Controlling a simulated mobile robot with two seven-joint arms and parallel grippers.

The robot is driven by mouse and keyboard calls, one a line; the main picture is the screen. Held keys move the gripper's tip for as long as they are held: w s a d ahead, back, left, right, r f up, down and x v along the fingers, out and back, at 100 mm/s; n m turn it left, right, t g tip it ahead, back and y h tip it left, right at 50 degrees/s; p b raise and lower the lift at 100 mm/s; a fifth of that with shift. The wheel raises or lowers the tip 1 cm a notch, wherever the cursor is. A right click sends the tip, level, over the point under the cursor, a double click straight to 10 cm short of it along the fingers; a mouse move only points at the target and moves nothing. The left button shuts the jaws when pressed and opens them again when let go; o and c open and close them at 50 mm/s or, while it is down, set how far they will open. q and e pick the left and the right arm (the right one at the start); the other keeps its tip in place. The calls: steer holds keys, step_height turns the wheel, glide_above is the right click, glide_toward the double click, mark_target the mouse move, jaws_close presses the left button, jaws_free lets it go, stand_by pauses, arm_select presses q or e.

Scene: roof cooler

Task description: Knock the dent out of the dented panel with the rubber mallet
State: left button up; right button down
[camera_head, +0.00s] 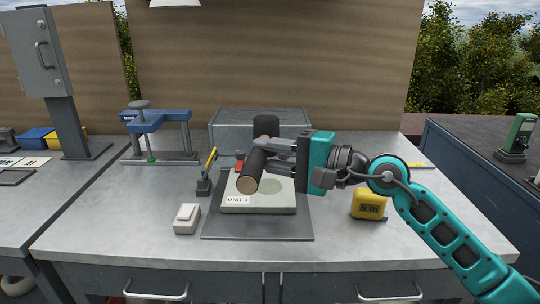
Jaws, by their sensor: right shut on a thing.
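The rubber mallet is held over the work area; its black head (265,125) is at the far end. Its dark handle (253,167) runs toward me and ends in a tan face. My right gripper (270,156) comes in from the right, shut on the handle. A pale panel block (258,205) labelled "UNIT 3" lies below on a dark mat (257,227). The handle and gripper hide part of the panel's top, and I cannot make out a dent. My left gripper is not in view.
A blue clamp-like stand (158,122) is at the back left. A small yellow-handled tool (208,170) and a white switch box (187,218) stand left of the mat. A yellow gauge (369,204) is at right. A grey case (230,122) stands behind. The bench's front left is clear.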

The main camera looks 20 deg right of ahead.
step_height(320, 180, down, 6)
steer(key=b, duration=0.6)
steer(key=shift+b, duration=0.35)
arm_select(q)
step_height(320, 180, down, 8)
steer(key=b, duration=0.3)
arm_select(e)
step_height(320, 180, down, 3)
steer(key=shift+r, duration=0.15)
steer(key=shift+r+p, duration=0.35)
steer(key=shift+p, duration=0.1)
arm_select(q)
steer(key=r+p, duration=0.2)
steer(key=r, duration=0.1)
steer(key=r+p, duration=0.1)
steer(key=p, duration=0.1)
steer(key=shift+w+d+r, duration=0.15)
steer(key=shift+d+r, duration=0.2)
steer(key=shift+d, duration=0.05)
arm_select(e)
step_height(320, 180, up, 6)
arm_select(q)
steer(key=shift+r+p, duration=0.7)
arm_select(e)
step_height(320, 180, up, 3)
steer(key=shift+r, duration=0.1)
